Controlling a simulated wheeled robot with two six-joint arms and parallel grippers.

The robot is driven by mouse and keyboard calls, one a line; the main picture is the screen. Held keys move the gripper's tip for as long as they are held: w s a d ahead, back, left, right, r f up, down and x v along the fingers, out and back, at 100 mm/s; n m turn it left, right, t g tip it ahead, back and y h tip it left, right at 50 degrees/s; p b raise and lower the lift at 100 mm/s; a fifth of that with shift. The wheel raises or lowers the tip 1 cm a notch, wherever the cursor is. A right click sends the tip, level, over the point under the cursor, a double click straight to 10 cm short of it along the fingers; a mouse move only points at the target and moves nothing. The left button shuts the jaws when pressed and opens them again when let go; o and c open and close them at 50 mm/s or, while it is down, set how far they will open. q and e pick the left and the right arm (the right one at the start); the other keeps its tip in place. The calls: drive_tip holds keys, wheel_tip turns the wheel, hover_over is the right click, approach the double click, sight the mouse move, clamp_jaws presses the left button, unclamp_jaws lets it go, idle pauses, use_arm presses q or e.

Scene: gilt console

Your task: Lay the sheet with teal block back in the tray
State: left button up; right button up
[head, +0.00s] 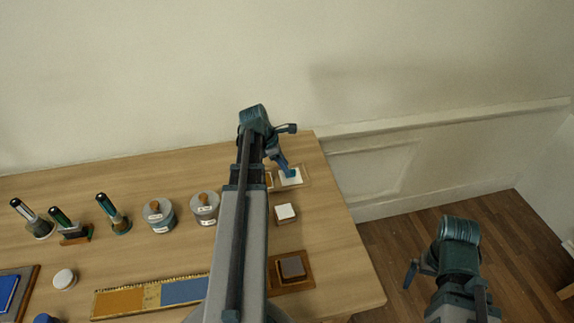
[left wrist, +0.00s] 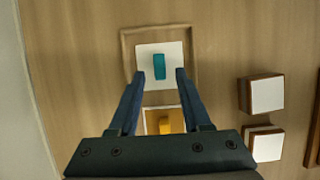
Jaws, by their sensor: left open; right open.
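In the head view the sheet (head: 291,179) shows in the tray (head: 306,182) at the table's far right corner. My left gripper (left wrist: 160,75) is open, its fingertips on either side of the teal block with gaps to it. My right gripper (head: 411,274) is open and empty, away from the table over the floor.
An orange block (left wrist: 165,120) on a pale sheet is beside the tray, partly hidden by my gripper. White-topped wooden blocks (left wrist: 262,95) stand to the right. Two lidded jars (head: 160,215), several dark-handled tools (head: 113,213) and a coloured strip (head: 130,300) are left of my arm.

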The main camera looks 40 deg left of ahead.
use_arm(q)
drive_tip(key=p+v, duration=0.7)
drive_tip(key=v, duration=0.2)
drive_tip(key=shift+r+p, duration=0.25)
drive_tip(key=shift+p, duration=0.15)
drive_tip(key=w+d+f+m+g+y, duration=0.1)
drive_tip(key=w+d+m+g, duration=0.15)
drive_tip(key=d+m, duration=1.75)
drive_tip(key=s+d+m+y, duration=0.1)
drive_tip(key=s+d+m, duration=0.2)
drive_tip(key=d, duration=0.4)
drive_tip(key=s+d+m+g+y, duration=0.1)
drive_tip(key=s+d+m, duration=0.1)
drive_tip(key=d+m, duration=0.3)
drive_tip(key=s+d+m+y, duration=0.1)
drive_tip(key=s+d+m, duration=0.2)
drive_tip(key=d, duration=0.7)
drive_tip(key=shift+s+d+f+m, duration=0.25)
drive_tip(key=shift+s+m, duration=0.1)
drive_tip(key=shift+m, duration=0.15)
